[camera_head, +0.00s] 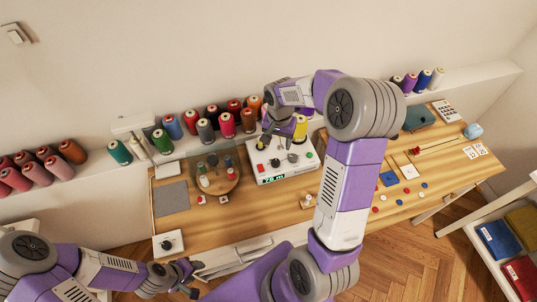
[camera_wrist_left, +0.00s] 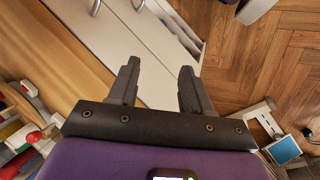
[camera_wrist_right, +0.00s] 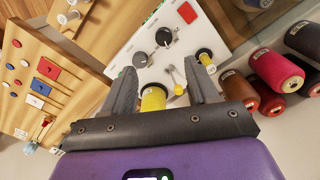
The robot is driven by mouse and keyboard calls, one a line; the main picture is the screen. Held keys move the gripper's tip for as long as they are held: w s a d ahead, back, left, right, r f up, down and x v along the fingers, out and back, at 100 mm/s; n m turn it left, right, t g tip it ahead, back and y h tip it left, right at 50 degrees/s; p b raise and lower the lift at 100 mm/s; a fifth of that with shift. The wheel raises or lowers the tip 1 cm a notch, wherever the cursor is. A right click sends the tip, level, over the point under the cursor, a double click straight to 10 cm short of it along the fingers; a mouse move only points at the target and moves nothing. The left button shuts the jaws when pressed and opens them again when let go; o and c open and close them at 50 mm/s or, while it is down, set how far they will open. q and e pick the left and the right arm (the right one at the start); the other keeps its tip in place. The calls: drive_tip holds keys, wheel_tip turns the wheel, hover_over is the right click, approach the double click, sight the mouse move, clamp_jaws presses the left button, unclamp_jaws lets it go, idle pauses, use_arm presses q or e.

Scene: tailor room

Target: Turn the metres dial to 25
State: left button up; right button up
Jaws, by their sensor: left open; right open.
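The white winding machine (camera_head: 284,172) stands at the back of the table; its green display (camera_head: 273,178) seems to read 78 m. Two black dials (camera_wrist_right: 141,59) (camera_wrist_right: 165,36) sit on its face in the right wrist view; I cannot read their labels or tell which is metres. My right gripper (camera_head: 279,139) is open above the machine, apart from the dials. In its wrist view (camera_wrist_right: 165,78) a yellow spool (camera_wrist_right: 153,98) shows between the fingers, without visible grip. My left gripper (camera_head: 188,282) is open and empty near the table's front edge, above drawers (camera_wrist_left: 150,40).
Coloured thread spools (camera_head: 228,125) line the back ledge. A glass dome (camera_head: 217,176) stands left of the machine, and a white box with a black knob (camera_head: 168,243) at the front left. Buttons and cloth squares (camera_head: 388,178) lie on the right. My right forearm hides part of the table.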

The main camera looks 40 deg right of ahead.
drive_tip(key=b, duration=0.4)
hover_over(276, 161)
wheel_tip(276, 161, down, 5)
wheel_tip(276, 161, down, 7)
drive_tip(key=shift+f+b, duration=0.2)
drive_tip(key=shift+b, duration=0.35)
drive_tip(key=c, duration=1)
drive_tip(key=shift+c, duration=0.2)
